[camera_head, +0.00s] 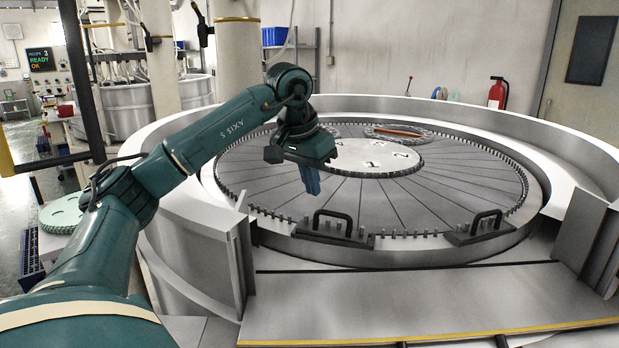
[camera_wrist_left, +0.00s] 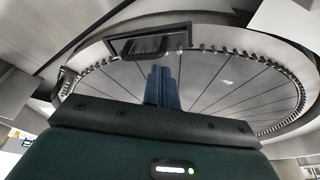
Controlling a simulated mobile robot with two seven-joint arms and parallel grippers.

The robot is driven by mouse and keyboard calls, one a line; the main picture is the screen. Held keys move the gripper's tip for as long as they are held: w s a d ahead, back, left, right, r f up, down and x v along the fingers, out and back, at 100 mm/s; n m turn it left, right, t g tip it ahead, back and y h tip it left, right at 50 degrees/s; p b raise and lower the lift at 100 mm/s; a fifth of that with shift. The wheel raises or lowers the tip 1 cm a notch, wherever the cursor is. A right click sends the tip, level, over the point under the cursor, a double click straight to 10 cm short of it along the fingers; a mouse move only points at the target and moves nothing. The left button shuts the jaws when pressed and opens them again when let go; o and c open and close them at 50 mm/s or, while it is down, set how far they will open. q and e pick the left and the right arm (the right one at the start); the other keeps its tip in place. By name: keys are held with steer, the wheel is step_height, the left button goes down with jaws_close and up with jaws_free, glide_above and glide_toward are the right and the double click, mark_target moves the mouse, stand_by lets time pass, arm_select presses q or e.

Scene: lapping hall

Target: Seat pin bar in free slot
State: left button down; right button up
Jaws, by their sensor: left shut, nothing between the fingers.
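My left gripper (camera_head: 312,192) hangs above the left front of the big round lapping plate. Its blue fingers are together with nothing between them, and they also show in the wrist view (camera_wrist_left: 162,86). A bar with a black handle (camera_head: 333,222) is at the front of the pin ring, below and slightly right of the fingers. A second bar with a black handle (camera_head: 487,220) is farther right along the ring. In the wrist view a black handle (camera_wrist_left: 150,42) shows beyond the fingers, apart from them. I cannot make out a free slot. My right gripper is out of view.
The lapping plate (camera_head: 450,180) carries a pale disc (camera_head: 375,160) and a toothed ring (camera_head: 398,133) with an orange-brown piece. A high metal wall (camera_head: 180,205) surrounds the machine. A bare metal ledge (camera_head: 420,300) lies in front. A pale green toothed disc (camera_head: 62,213) is at far left.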

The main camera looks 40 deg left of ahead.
mark_target(315, 232)
arm_select(q)
steer(key=b+x, duration=0.2)
steer(key=x, duration=0.2)
steer(key=shift+r, duration=0.1)
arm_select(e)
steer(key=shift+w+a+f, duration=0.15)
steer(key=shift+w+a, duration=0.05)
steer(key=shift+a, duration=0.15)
arm_select(q)
steer(key=shift+s+f, duration=0.1)
steer(key=shift+f, duration=0.2)
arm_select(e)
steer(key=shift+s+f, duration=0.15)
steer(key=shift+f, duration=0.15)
arm_select(q)
steer(key=shift+f+b, duration=0.1)
steer(key=shift+b, duration=0.2)
